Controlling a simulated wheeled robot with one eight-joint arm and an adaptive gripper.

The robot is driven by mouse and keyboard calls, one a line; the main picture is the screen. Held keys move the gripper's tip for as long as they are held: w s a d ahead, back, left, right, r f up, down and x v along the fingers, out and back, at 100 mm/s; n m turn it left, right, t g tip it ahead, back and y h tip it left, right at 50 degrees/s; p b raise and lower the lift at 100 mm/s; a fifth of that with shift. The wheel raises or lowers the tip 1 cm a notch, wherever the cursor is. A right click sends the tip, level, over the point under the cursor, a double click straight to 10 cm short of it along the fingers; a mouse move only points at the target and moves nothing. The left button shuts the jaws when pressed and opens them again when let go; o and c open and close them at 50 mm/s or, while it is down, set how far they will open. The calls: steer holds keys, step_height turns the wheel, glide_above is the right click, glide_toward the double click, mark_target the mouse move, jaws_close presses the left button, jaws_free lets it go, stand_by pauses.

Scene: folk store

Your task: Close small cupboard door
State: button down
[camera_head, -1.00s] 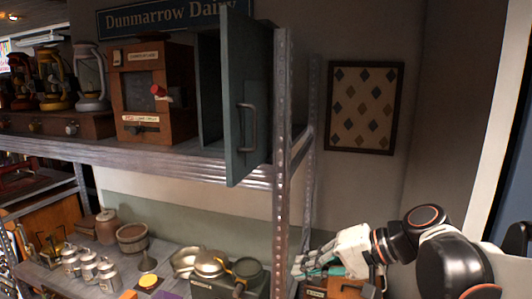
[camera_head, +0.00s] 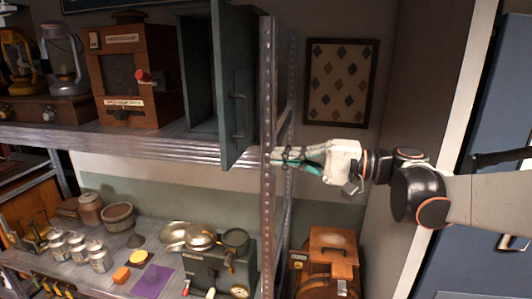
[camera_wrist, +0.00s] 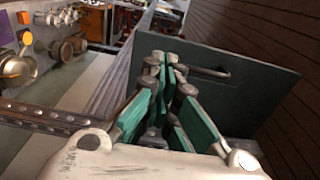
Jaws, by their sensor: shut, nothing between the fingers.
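The small cupboard is a blue-grey box (camera_head: 200,75) on the upper shelf. Its door (camera_head: 238,70) stands open, swung out past the shelf's front edge, with a dark bar handle (camera_head: 239,116) on its face. In the wrist view the door (camera_wrist: 250,90) fills the middle right, its handle (camera_wrist: 208,72) just beyond the fingers. My gripper (camera_head: 285,156) is at the right shelf post, right of the door's lower edge. In the wrist view my gripper (camera_wrist: 165,62) has its green-padded fingers together and empty, in front of the door. Whether they touch it cannot be told.
A perforated metal shelf post (camera_head: 267,200) stands close beside my gripper. A wooden box (camera_head: 135,75) is left of the cupboard. The lower shelf holds pans (camera_head: 200,238) and canisters. A wooden barrel-like item (camera_head: 330,262) is below my arm.

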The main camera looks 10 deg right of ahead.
mark_target(230, 151)
steer(key=p+x, duration=0.2)
steer(key=x, duration=0.7)
steer(key=shift+a, duration=0.1)
